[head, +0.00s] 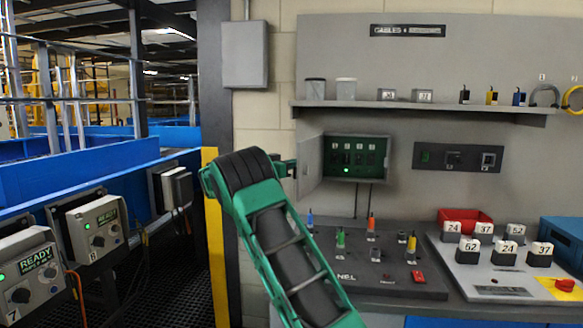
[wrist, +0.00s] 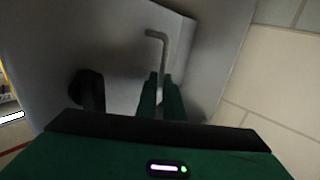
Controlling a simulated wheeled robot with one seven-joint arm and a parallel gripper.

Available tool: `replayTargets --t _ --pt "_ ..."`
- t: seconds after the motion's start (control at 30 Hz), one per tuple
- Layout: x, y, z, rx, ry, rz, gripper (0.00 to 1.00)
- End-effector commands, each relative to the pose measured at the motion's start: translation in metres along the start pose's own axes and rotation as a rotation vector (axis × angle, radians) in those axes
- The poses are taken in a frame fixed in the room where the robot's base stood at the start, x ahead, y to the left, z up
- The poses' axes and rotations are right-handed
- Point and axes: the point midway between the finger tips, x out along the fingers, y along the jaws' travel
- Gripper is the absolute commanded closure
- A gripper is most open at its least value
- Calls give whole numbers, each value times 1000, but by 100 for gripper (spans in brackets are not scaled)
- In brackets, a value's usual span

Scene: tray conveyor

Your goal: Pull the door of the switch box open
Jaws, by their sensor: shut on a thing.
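The switch box (head: 373,174) is on the grey back panel, with a green inside, a row of switches and a lit green lamp. Its grey door (head: 311,165) stands wide open, swung out from the box's left side. My gripper (head: 291,168) is at the outer left face of the door, partly hidden by my arm. In the wrist view, my green fingers (wrist: 161,98) are shut on the bent grey door handle (wrist: 157,42). The grey door face (wrist: 120,55) fills much of that view.
A shelf (head: 420,106) with cups and small items runs above the box. Below is a bench with a dark peg board (head: 375,280) and numbered blocks. A grey wall box (head: 245,55) and a yellow post (head: 214,240) stand at left.

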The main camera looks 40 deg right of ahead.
Motion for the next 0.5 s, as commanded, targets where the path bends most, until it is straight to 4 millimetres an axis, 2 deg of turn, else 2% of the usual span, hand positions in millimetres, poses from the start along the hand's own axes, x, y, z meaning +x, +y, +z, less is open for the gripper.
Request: replayTargets --t 0.47,0.5 --pt "4 1 3 -5 -4 10 100" --pt "4 1 3 -5 -5 10 83"
